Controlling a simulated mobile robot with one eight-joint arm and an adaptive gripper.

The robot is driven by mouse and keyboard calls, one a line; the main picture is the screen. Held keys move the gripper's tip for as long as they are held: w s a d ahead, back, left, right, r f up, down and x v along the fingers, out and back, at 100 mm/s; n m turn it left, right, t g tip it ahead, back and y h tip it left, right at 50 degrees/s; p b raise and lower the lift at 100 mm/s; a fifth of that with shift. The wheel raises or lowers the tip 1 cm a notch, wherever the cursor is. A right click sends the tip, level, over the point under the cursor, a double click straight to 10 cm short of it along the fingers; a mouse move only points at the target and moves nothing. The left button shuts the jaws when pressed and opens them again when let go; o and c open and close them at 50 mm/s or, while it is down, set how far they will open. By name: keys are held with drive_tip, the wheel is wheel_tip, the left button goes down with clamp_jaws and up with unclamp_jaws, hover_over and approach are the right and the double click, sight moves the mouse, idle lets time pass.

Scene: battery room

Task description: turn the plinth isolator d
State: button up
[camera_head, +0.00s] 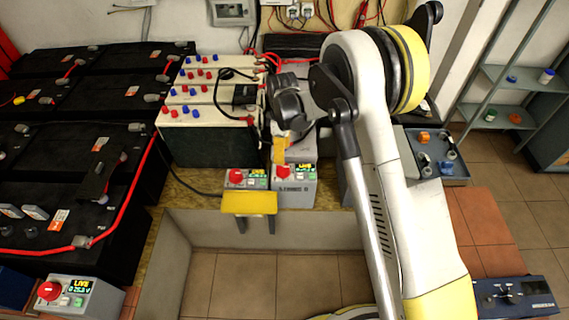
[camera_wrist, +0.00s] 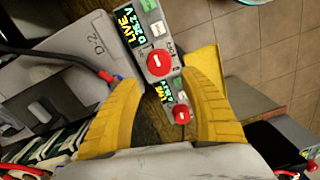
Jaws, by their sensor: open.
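Isolator D is a small grey unit with a red rotary knob (camera_head: 284,171) and a lit display reading LIVE, on the front edge of the plinth. In the wrist view its red knob (camera_wrist: 159,63) sits beside the display (camera_wrist: 127,27), whose text includes D. My gripper (camera_head: 280,148) is above it, pointing down. In the wrist view the yellow fingers of my gripper (camera_wrist: 158,77) are spread, with the knob between and slightly beyond the tips. The gap holds nothing, and I cannot tell any contact. A fingertip partly covers the unit in the head view.
A similar isolator (camera_head: 238,177) stands close on the left, its knob (camera_wrist: 181,114) between my fingers lower in the wrist view. A yellow plate (camera_head: 250,203) juts in front. Batteries (camera_head: 205,145) stand behind. Another isolator (camera_head: 66,296) is at lower left. Tiled floor lies in front.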

sight(282, 167)
wheel_tip(282, 167, down, 9)
drive_tip(key=b, duration=0.3)
drive_tip(key=shift+r, duration=0.1)
drive_tip(key=c, duration=0.9)
